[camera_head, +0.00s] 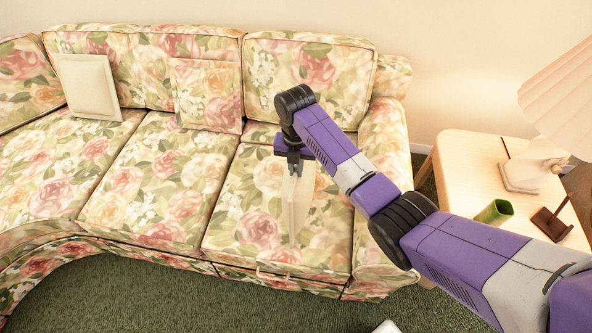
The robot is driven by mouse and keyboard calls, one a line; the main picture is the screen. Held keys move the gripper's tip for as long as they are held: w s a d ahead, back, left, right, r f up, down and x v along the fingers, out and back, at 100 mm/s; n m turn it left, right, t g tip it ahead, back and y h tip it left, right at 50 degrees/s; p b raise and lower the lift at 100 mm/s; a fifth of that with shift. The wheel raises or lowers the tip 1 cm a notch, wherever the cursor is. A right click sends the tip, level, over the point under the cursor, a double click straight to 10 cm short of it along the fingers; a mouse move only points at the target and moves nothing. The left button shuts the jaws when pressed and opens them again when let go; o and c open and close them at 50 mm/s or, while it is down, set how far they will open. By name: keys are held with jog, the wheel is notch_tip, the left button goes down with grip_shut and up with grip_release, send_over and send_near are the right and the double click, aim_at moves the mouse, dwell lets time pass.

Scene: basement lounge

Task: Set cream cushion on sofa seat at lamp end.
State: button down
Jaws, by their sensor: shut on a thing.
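My gripper (294,168) points down over the right-hand seat of the floral sofa (255,190) and is shut on the top edge of a cream cushion (299,208). The cushion hangs upright, seen nearly edge-on. Its lower end is close to the front of the seat; I cannot tell whether it touches. The lamp (560,100) stands on a side table (468,160) past the sofa's right arm. My arm hides part of the seat, backrest and right armrest.
Another cream cushion (90,87) leans on the backrest at the left. A floral cushion (207,95) leans at the middle. A green cup (493,212) and a brown stand (552,222) are on the side table. Green carpet (150,298) lies in front.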

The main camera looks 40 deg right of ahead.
jog(key=shift+f, duration=0.6)
jog(key=shift+f, duration=0.15)
jog(key=c, duration=1.5)
grip_release()
